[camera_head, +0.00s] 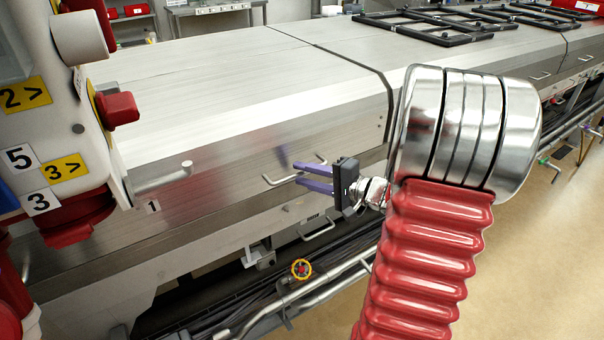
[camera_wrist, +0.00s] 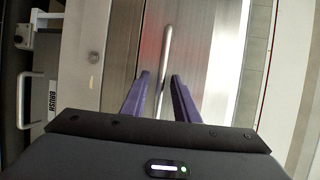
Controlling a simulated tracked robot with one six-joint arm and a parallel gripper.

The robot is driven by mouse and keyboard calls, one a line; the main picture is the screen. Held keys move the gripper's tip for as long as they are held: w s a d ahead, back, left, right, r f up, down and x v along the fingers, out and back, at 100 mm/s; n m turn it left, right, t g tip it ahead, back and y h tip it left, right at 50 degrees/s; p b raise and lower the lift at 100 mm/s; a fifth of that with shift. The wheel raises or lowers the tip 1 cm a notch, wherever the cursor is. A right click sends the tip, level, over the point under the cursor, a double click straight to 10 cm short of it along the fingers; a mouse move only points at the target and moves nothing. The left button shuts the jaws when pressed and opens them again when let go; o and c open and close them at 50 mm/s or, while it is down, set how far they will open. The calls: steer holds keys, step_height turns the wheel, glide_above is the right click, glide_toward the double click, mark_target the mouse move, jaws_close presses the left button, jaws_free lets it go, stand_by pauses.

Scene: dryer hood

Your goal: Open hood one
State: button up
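Hood one is the long brushed-metal cover (camera_head: 230,85) with a "1" label (camera_head: 152,206) on its sloped front face. It looks closed. A thin metal bar handle (camera_head: 275,181) is on that face, and it also shows in the wrist view (camera_wrist: 167,50). My gripper (camera_head: 298,174) is at the handle, with its two purple fingers open and pointing at the face. In the wrist view the bar runs lengthwise between the fingers (camera_wrist: 161,77), with a gap on each side. I cannot tell how deep it sits between them.
A second handle (camera_head: 317,229) and a yellow-red valve knob (camera_head: 301,269) are below, above pipes (camera_head: 290,297). A dark seam (camera_head: 372,70) separates the neighbouring hood, which carries black frames (camera_head: 440,32). A machine with numbered tags (camera_head: 40,180) stands at left. Open floor (camera_head: 540,240) lies at right.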

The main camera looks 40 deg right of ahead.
steer(key=shift+w+a+f, duration=0.1)
steer(key=shift+w+a, duration=0.15)
steer(key=shift+w, duration=0.45)
steer(key=shift+c, duration=0.3)
jaws_close()
